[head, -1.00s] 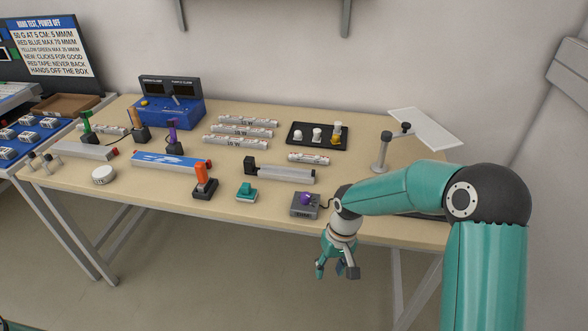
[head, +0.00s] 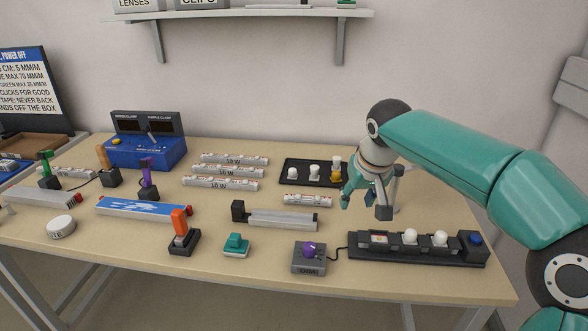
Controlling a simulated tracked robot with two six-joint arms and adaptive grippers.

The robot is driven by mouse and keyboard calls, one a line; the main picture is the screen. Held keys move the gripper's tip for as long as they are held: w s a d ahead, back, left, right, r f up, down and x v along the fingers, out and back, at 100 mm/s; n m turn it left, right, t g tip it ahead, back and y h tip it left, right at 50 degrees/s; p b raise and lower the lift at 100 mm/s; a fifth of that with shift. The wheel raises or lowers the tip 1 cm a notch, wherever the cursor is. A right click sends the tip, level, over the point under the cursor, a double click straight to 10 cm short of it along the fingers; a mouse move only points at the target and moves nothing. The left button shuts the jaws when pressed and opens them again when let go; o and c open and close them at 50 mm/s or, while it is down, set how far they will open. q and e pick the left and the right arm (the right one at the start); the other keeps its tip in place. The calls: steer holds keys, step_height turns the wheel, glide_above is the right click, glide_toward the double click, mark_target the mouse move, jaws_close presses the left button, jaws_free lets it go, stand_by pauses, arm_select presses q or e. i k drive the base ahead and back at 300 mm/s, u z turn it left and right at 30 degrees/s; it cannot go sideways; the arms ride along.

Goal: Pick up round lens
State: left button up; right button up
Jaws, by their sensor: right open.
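I cannot tell for sure which piece is the round lens. A black tray (head: 286,178) at the back right holds small white domed pieces (head: 314,172) and a taller yellow and white piece (head: 336,170). Other round white domes (head: 410,236) sit on a long black fixture (head: 372,256) at the front right. My right gripper (head: 364,203) is open and empty, pointing down just right of the tray and behind the fixture. It partly hides a grey stand (head: 397,185) behind it. My left gripper is out of view.
A short white tube (head: 307,200) lies left of my right gripper. A grey box with a purple knob (head: 309,257) and an orange-handled clamp (head: 180,236) stand near the front edge. A shelf (head: 240,14) hangs above.

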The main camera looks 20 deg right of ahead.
mark_target(293, 174)
steer(key=i, duration=1.05)
steer(key=u, duration=0.05)
